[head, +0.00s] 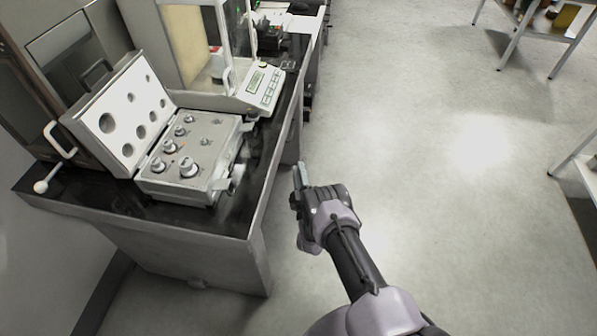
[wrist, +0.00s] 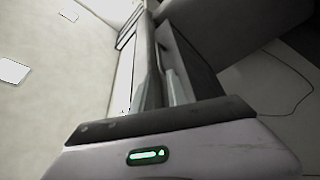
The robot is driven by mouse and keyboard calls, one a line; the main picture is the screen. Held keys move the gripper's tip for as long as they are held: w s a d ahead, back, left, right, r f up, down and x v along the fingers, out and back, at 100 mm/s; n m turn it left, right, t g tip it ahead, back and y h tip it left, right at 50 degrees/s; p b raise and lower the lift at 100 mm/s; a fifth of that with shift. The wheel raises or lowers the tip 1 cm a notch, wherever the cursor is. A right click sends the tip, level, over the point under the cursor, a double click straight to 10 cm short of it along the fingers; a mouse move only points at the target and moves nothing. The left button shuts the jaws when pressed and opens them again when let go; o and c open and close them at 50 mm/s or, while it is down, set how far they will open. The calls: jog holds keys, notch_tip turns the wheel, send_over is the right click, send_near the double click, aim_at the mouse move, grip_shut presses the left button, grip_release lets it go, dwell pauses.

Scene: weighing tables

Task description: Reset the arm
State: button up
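My gripper (head: 301,174) is in the air over the floor, just right of the weighing table's edge. It touches nothing that I can see. Its two fingers look close together in the head view, and I see no object between them. In the wrist view the fingers (wrist: 162,88) stand side by side, seen at a steep angle. Whether they fully meet is not clear.
The dark-topped table (head: 88,203) at left holds an open weight case (head: 208,195) with several metal weights and a balance with a keypad (head: 264,84). Another table (head: 550,31) stands at top right. The floor (head: 440,120) between is clear.

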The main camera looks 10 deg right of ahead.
jog(key=shift+w, duration=0.15)
jog(key=w+d+r+m+g+h, duration=0.1)
jog(key=w+d+r+m, duration=0.15)
jog(key=w+r, duration=0.4)
jog(key=w+d+r+m+g+h, duration=0.1)
jog(key=w+r+m, duration=0.2)
jog(key=r, duration=0.6)
notch_tip(320, 180, up, 14)
jog(key=m+g, duration=0.3)
jog(key=m, duration=0.1)
jog(key=s+r+m+g, duration=0.3)
jog(key=s+r, duration=0.7)
jog(key=s, duration=0.1)
jog(key=s+r+m+g+y, duration=0.1)
jog(key=s+r, duration=0.1)
jog(key=s, duration=0.7)
jog(key=s+r+m+g+y, duration=0.1)
jog(key=s+r+g, duration=0.15)
jog(key=s, duration=0.55)
jog(key=s+a+f+m+g, duration=0.1)
jog(key=s, duration=1)
jog(key=s+a+f+m+g+y, duration=0.1)
jog(key=s+f+g, duration=0.1)
jog(key=s, duration=0.9)
jog(key=shift+a+f, duration=0.15)
jog(key=shift+a, duration=0.2)
